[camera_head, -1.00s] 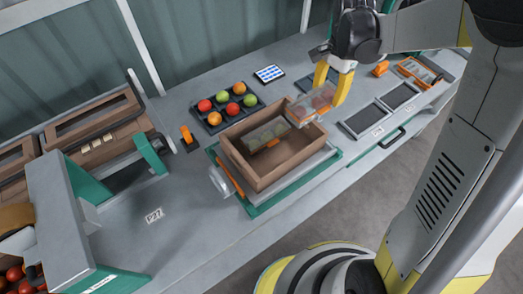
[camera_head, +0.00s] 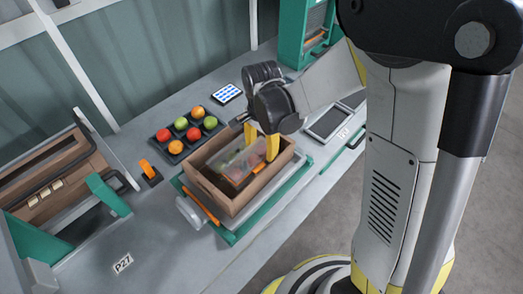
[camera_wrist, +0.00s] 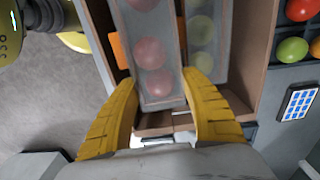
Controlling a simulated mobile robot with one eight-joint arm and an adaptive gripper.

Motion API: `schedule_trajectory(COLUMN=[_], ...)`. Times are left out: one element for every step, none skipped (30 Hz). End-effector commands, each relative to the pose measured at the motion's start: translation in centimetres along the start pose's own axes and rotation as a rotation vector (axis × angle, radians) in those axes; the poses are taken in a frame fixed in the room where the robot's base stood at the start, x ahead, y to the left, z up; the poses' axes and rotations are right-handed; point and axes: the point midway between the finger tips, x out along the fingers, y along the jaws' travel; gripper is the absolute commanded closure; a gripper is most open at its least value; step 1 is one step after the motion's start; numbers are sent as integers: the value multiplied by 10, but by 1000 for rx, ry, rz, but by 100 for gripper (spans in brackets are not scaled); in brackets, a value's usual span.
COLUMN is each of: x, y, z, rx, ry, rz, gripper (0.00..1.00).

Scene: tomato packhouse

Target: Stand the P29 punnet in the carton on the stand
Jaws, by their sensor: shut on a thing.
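My gripper (camera_head: 261,143) has its yellow fingers shut on a clear punnet (camera_head: 258,150) of red tomatoes, at the carton's mouth. The held punnet also shows in the wrist view (camera_wrist: 150,60), between the fingers (camera_wrist: 163,108). The brown carton (camera_head: 215,198) sits on the stand (camera_head: 233,233), a green-edged base with a grey plate. A second punnet with greenish tomatoes (camera_wrist: 201,40) lies in the carton, right beside the held one in the wrist view. I cannot tell whether the held punnet touches the carton floor. No P29 label is readable.
A dark tray of several tomatoes (camera_head: 178,150) and a tablet (camera_head: 227,94) lie behind the carton. An orange-topped device (camera_head: 148,170) stands to the left. A P27 label (camera_head: 122,263) is on the bench, with clear bench around it. Dark panels (camera_head: 325,122) lie to the right.

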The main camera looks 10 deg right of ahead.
Motion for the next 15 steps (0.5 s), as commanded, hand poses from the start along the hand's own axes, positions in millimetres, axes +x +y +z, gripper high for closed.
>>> schedule_trajectory(x=[4,3,2,2,2,2,2,3,4,5,6,8,9,8,7], y=[0,0,0,0,0,0,0,0,0,0,0,0,0,0,0], z=[0,0,0,0,0,0,0,0,0,0,0,0,0,0,0], rx=[0,0,0,0,0,0,0,0,0,0,0,0,0,0,0], ry=[0,0,0,0,0,0,0,0,0,0,0,0,0,0,0], rz=[0,0,0,0,0,0,0,0,0,0,0,0,0,0,0], gripper=[76,76,76,76,76,76,76,76,76,76,76,76,76,42,39])
